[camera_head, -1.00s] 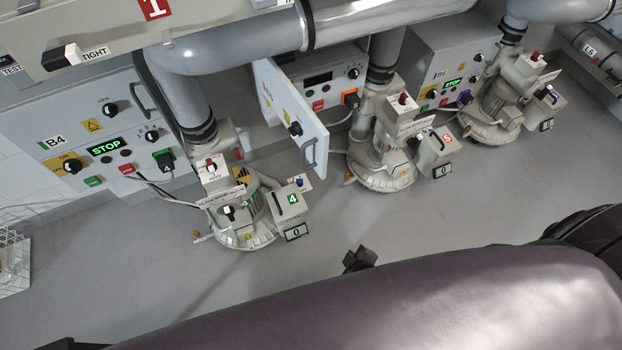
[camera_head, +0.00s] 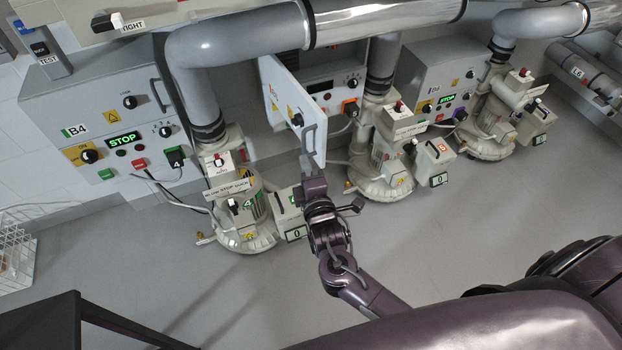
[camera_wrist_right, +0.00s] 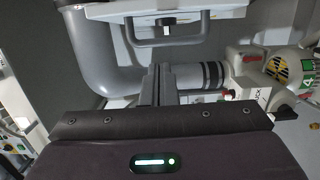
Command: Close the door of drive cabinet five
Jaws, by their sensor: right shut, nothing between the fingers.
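The door (camera_head: 283,93) of drive cabinet five stands open, swung out from the cabinet body (camera_head: 345,70) behind it. It has a grey bar handle (camera_head: 309,146) near its free edge. My right gripper (camera_head: 305,158) is shut and empty, by the lower end of the door close to the handle. In the right wrist view its fingertips (camera_wrist_right: 161,72) point toward the handle (camera_wrist_right: 168,29) with a small gap showing. Whether the gripper touches the door elsewhere I cannot tell. My left gripper is not in view.
Blower four (camera_head: 240,215) stands left of my right forearm, blower five (camera_head: 380,165) to its right. Cabinet B4 (camera_head: 110,110) is shut at the left. Thick grey pipes (camera_head: 235,45) run above. The grey floor (camera_head: 450,225) at the right front is clear.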

